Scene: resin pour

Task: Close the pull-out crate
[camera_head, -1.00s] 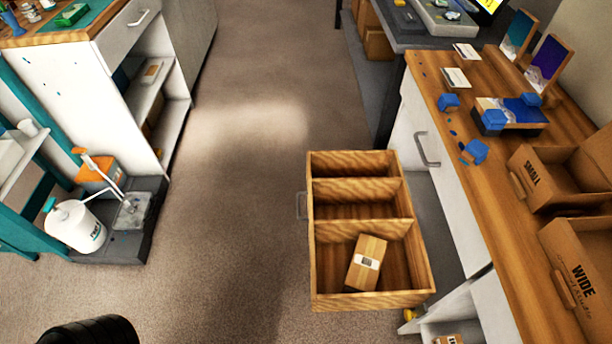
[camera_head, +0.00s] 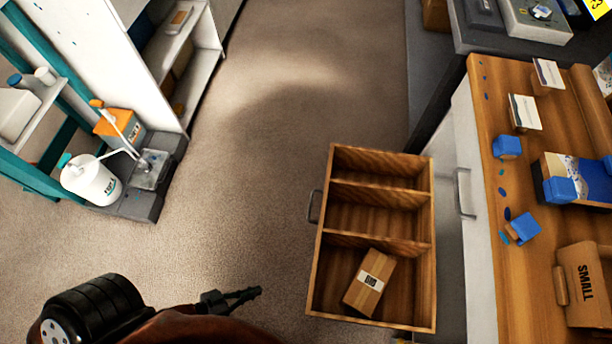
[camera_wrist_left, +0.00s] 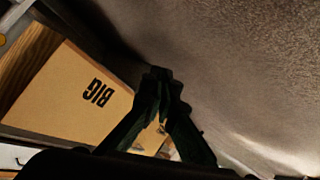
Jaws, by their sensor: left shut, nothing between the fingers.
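The pull-out crate (camera_head: 376,242) is an open wooden box with three compartments, pulled out from the white cabinet at the right of the head view. Its grey handle (camera_head: 314,206) is on the left-facing front. A small labelled carton (camera_head: 369,284) lies tilted in the nearest compartment. My left gripper (camera_head: 240,297) is shut and empty, left of the crate's near end and apart from it in the picture. The shut fingers (camera_wrist_left: 160,85) also show dark in the left wrist view. My right gripper is out of view.
The worktop (camera_head: 540,232) at right holds blue cubes, cards and a SMALL carton (camera_head: 583,287). A canister (camera_head: 92,181) and a pump stand on a grey base at left. Carpet (camera_head: 255,160) between is clear. The left wrist view shows a BIG carton (camera_wrist_left: 65,95).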

